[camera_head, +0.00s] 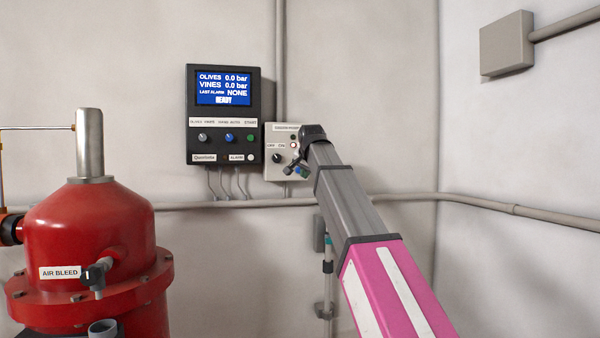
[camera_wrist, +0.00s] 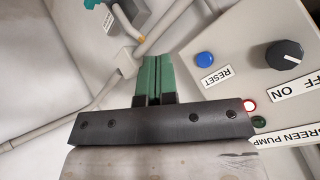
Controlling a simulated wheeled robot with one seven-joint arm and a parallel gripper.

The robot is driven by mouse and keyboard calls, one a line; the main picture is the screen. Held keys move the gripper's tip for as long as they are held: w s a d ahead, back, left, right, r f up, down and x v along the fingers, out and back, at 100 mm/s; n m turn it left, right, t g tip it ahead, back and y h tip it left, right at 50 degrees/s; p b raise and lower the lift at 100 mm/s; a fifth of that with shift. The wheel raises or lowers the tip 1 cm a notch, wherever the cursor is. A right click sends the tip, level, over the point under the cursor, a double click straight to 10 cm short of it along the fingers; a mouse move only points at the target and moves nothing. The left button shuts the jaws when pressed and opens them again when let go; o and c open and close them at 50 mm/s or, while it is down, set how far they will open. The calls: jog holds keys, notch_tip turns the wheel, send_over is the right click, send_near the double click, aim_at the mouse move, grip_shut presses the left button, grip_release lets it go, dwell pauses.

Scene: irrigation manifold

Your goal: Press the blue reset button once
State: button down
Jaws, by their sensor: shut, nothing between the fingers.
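The blue reset button (camera_wrist: 205,59) sits on a light grey pump box (camera_wrist: 238,75), above a white label reading RESET in the wrist view. In the head view the box (camera_head: 272,171) is on the back wall, and my arm covers its right part. My gripper (camera_wrist: 157,60) has green fingers, closed together with nothing between them. In the wrist view the fingertips lie to the left of the button, beyond the box's edge in the picture. The gripper also shows in front of the box in the head view (camera_head: 292,167). Contact with the box cannot be told.
The box also carries a black OFF/ON knob (camera_wrist: 287,54), a lit red lamp (camera_wrist: 249,105) and a dark green round piece (camera_wrist: 259,121). A black control panel (camera_head: 223,172) with a screen hangs left of it. A red tank (camera_head: 90,240) stands at left; pipes (camera_head: 400,197) cross the wall.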

jog(key=w+a, duration=0.2)
jog(key=w, duration=0.6)
jog(key=shift+w+a, duration=0.2)
jog(key=shift+a, duration=0.05)
dwell(2.1)
jog(key=shift+w+a, duration=0.1)
jog(key=shift+w, duration=0.35)
jog(key=shift+w+a, duration=0.15)
jog(key=shift+w, duration=0.3)
dwell(0.8)
dwell(0.3)
jog(key=shift+s+d, duration=0.3)
jog(key=shift+s, duration=0.6)
jog(key=shift+s+d, duration=0.2)
jog(key=shift+s, duration=0.6)
jog(key=shift+s+d, duration=0.25)
jog(key=shift+s, duration=0.55)
jog(key=shift+s+d, duration=0.2)
jog(key=shift+s, duration=0.6)
